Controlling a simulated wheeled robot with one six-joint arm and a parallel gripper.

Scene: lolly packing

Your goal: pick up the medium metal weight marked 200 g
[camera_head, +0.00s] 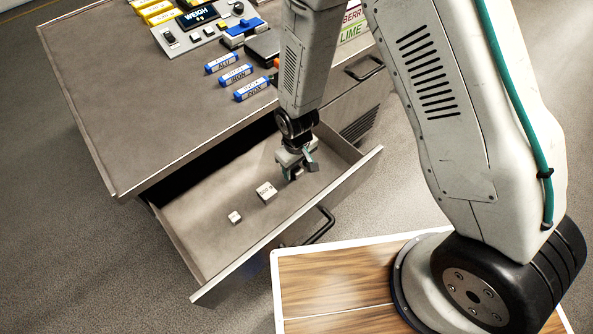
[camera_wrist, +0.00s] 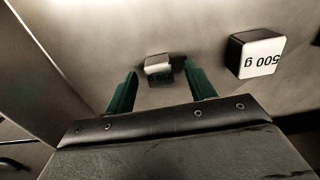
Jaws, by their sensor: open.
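The medium weight (camera_wrist: 158,66) is a small metal block with a light top and a dark front face. Its mark is upside down and partly in shadow and seems to read 200. In the wrist view it shows between the tips of my gripper's (camera_wrist: 163,78) two green fingers, with gaps at both sides. I cannot tell how far below the tips it is. In the head view my gripper (camera_head: 297,172) is low inside the open drawer, open, and I cannot make out the 200 g weight there.
The 500 g weight (camera_wrist: 260,56) lies to the right in the wrist view, and in the head view (camera_head: 266,192) left of my gripper. A smaller weight (camera_head: 235,217) lies farther left. The drawer (camera_head: 236,268) has raised walls around them. The drawer floor's left part is clear.

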